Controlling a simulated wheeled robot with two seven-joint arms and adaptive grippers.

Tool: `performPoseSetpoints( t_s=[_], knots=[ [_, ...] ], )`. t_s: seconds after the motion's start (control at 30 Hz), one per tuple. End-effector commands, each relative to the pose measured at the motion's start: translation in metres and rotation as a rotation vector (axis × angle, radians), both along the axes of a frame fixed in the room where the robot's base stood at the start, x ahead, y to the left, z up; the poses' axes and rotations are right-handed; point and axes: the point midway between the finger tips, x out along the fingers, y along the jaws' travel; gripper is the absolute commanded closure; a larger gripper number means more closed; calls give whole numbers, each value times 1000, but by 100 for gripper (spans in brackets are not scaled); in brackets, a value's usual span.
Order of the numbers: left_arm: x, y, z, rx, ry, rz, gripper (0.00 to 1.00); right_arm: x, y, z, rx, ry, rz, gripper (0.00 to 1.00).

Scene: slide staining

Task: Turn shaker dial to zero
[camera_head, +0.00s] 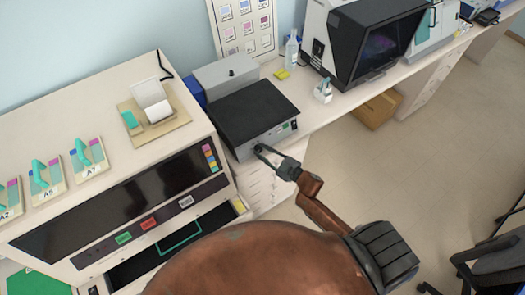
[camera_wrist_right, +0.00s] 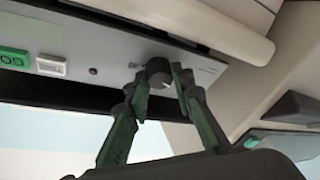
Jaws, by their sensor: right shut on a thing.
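The shaker (camera_head: 250,112) has a black top and a pale front panel, and stands on the bench in the head view. Its round dark dial (camera_wrist_right: 159,73) shows in the right wrist view on the front panel, with a pale mark on its face. My right gripper (camera_head: 262,150) reaches the front panel. In the right wrist view its two fingers (camera_wrist_right: 160,80) are on either side of the dial and closed on it. The dial's scale is too small to read. My left gripper is not in view.
A green button (camera_wrist_right: 14,58) and a white button (camera_wrist_right: 51,66) sit on the same panel. A large staining machine (camera_head: 130,180) stands left of the shaker. A spray bottle (camera_head: 291,52) and a dark-screened instrument (camera_head: 375,40) stand to the right.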

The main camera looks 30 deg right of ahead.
Motion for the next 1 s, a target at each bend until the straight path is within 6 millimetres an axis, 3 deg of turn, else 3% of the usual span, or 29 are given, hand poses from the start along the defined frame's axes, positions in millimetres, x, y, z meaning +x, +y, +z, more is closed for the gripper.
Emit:
performPoseSetpoints(
  t_s=[0.7, 0.73, 1.0],
  knots=[
    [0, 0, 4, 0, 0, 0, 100, 0, 0, 0, -68, -8, 27, 100],
    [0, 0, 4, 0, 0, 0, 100, 0, 0, 0, -68, -8, 27, 76],
    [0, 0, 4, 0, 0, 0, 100, 0, 0, 0, -67, -8, 27, 61]
  ],
)
